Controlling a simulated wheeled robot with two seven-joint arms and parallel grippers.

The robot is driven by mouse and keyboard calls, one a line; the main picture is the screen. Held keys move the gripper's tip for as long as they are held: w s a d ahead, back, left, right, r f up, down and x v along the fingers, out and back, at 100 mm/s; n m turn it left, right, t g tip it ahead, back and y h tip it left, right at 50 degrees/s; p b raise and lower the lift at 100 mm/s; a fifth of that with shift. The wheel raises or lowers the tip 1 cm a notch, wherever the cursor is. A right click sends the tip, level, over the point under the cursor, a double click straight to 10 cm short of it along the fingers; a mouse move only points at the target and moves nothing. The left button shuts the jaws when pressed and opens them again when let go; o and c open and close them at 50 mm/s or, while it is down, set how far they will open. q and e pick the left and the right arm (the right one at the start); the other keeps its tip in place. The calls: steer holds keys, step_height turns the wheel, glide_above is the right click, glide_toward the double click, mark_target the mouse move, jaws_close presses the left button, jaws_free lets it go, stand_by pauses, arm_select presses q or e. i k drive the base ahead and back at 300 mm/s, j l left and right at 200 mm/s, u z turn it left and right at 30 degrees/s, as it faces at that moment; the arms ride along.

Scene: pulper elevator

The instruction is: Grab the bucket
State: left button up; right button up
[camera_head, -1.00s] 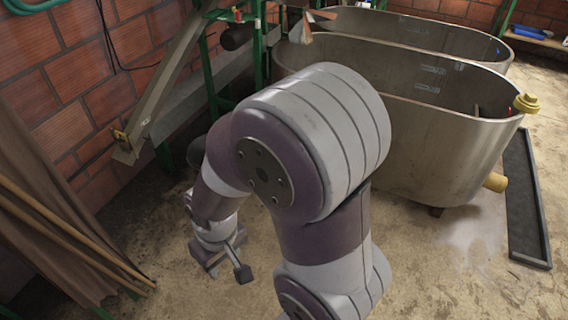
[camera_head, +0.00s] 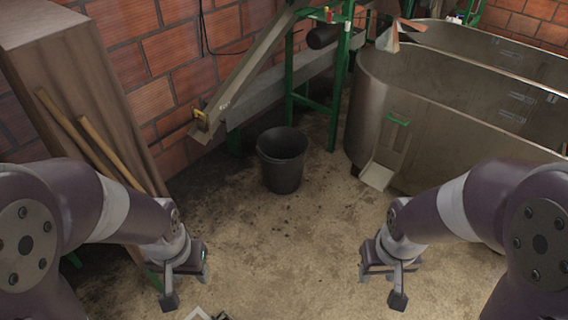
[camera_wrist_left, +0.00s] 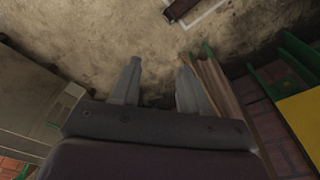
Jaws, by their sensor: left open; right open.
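A black bucket (camera_head: 282,160) stands upright on the floor in the middle of the head view, below the metal chute and in front of the green frame. My left gripper (camera_head: 187,290) is open and empty at the lower left, nearer than the bucket and apart from it. It also shows in the left wrist view (camera_wrist_left: 158,85), with its two fingers apart over bare floor. My right gripper (camera_head: 383,287) is open and empty at the lower right, also apart from the bucket. The bucket cannot be made out in the left wrist view.
A metal tank (camera_head: 440,110) stands at the right, with a small scoop-like piece with a green handle (camera_head: 390,150) against it. A brown cabinet (camera_head: 80,80) with wooden poles stands at the left. A sloping chute (camera_head: 250,65) runs along the brick wall. Floor between my grippers and the bucket is clear.

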mark_target(282, 150)
steer(key=i+l, duration=0.2)
steer(key=i, duration=0.25)
steer(key=i+l, duration=0.2)
steer(key=i, duration=0.25)
steer(key=i+l, duration=0.15)
steer(key=i, duration=0.3)
steer(key=i+l, duration=0.2)
steer(key=i, duration=0.3)
steer(key=i+l, duration=0.2)
steer(key=i, duration=0.25)
steer(key=i+l, duration=0.2)
steer(key=i, duration=0.25)
steer(key=i+l, duration=0.15)
steer(key=i, duration=0.3)
